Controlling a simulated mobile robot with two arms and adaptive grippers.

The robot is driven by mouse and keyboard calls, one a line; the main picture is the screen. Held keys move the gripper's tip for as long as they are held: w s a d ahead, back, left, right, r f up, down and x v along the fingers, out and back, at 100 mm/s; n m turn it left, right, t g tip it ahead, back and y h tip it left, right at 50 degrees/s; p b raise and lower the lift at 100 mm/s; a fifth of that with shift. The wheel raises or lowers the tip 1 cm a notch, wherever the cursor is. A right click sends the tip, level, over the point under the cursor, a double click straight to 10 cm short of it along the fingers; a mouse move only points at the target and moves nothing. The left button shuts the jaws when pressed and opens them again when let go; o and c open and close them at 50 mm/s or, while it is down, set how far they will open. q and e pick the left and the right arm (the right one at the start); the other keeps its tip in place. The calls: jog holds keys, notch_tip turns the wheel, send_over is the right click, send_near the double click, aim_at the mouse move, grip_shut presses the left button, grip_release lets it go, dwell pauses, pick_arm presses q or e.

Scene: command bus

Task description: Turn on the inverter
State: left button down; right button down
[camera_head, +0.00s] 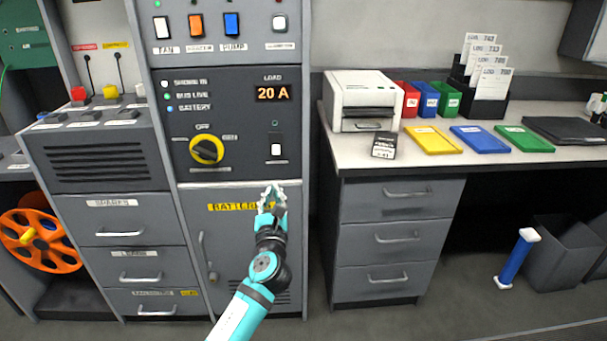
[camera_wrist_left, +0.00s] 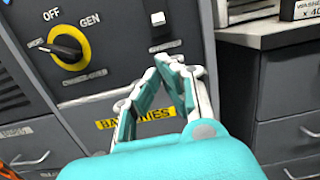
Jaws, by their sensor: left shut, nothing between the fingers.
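The grey control panel (camera_head: 230,125) carries a yellow-and-black rotary knob (camera_head: 206,150) and, to its right, a rocker switch (camera_head: 277,148) with a white part on a black plate. The label under this switch is too small to read, so I cannot tell if it is the inverter's. My left gripper (camera_head: 272,194) is shut and empty in front of the panel, below the rocker switch and apart from it. In the left wrist view, my fingertips (camera_wrist_left: 173,62) show just below the rocker switch (camera_wrist_left: 158,20), with the rotary knob (camera_wrist_left: 68,48) to the left. My right gripper is out of view.
An orange load display (camera_head: 273,93) reads 20 A. Above are a white, an orange and a blue switch (camera_head: 231,24), plus another white one. A desk with a printer (camera_head: 363,100) and colored trays stands to the right. A batteries cabinet (camera_head: 245,240) lies below the panel.

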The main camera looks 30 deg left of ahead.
aim_at(274, 157)
pick_arm(q)
jog(key=shift+w+d+r, duration=0.1)
jog(key=shift+r, duration=0.5)
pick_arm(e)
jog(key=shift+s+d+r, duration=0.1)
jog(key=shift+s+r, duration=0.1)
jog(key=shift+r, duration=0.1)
